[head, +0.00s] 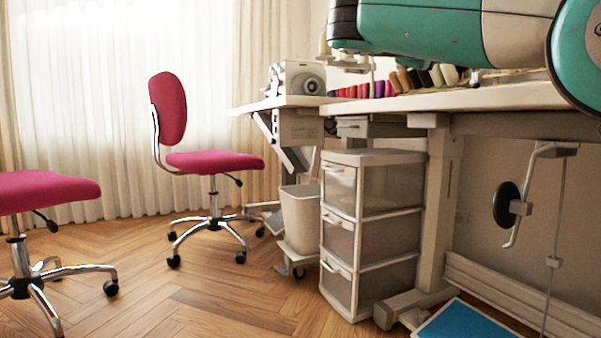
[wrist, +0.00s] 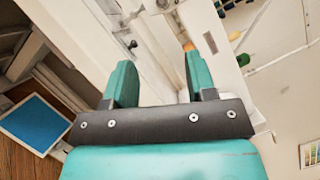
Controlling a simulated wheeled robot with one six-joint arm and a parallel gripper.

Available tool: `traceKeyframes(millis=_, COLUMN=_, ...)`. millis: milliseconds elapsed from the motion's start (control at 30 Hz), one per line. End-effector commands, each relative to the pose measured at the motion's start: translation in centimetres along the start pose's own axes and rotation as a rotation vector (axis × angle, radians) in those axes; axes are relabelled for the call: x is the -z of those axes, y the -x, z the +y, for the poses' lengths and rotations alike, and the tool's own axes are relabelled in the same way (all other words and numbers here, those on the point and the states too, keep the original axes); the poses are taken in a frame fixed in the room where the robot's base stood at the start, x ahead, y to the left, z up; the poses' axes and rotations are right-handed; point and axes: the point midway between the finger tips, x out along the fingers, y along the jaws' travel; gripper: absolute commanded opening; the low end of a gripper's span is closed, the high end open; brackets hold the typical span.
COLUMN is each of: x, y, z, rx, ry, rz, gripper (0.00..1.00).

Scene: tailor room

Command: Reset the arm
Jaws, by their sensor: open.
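My gripper (wrist: 157,85) shows in the wrist view with its two green fingers apart and nothing between them. Beyond the fingers are the white table edge and the pale wall. In the head view, my green and white arm crosses the upper right above the sewing table (head: 480,97). My gripper's fingers cannot be made out in the head view.
A white drawer unit (head: 371,158) and a bin (head: 299,218) stand under the table. Two magenta chairs (head: 213,162) (head: 45,192) are at the left. A sewing machine (head: 298,78) and thread spools (head: 380,89) sit on the tables. Wooden floor (head: 200,300) is clear in front.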

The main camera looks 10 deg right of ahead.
Motion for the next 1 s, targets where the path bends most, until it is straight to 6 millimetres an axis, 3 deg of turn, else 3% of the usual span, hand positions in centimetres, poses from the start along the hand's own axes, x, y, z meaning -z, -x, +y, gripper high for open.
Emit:
traceKeyframes(millis=133, x=-2.3, y=-0.5, z=-0.6, rx=-0.09, ry=0.163, rz=-0.102, gripper=0.51)
traceKeyframes(millis=267, x=-5.6, y=0.5, z=0.7, rx=-0.257, ry=0.513, rz=-0.339, gripper=0.51)
traceKeyframes(millis=367, x=-6.7, y=3.4, z=2.8, rx=-0.389, ry=0.836, rz=-0.595, gripper=0.51)
traceKeyframes(millis=467, x=-6.0, y=7.8, z=5.0, rx=-0.492, ry=1.141, rz=-0.892, gripper=0.51)
traceKeyframes(millis=567, x=-3.4, y=13.4, z=6.2, rx=-0.557, ry=1.412, rz=-1.235, gripper=0.51)
traceKeyframes(millis=667, x=0.7, y=19.6, z=6.2, rx=-0.571, ry=1.618, rz=-1.622, gripper=0.51)
traceKeyframes(millis=800, x=6.8, y=27.2, z=4.5, rx=-0.504, ry=1.747, rz=-2.137, gripper=0.51)
traceKeyframes(millis=933, x=12.1, y=32.8, z=1.5, rx=-0.372, ry=1.73, rz=-2.562, gripper=0.51)
traceKeyframes(millis=967, x=13.3, y=34.0, z=0.6, rx=0.324, ry=-1.672, rz=2.599, gripper=0.51)
traceKeyframes(millis=1000, x=13.7, y=34.6, z=-0.7, rx=0.279, ry=-1.607, rz=2.591, gripper=0.51)
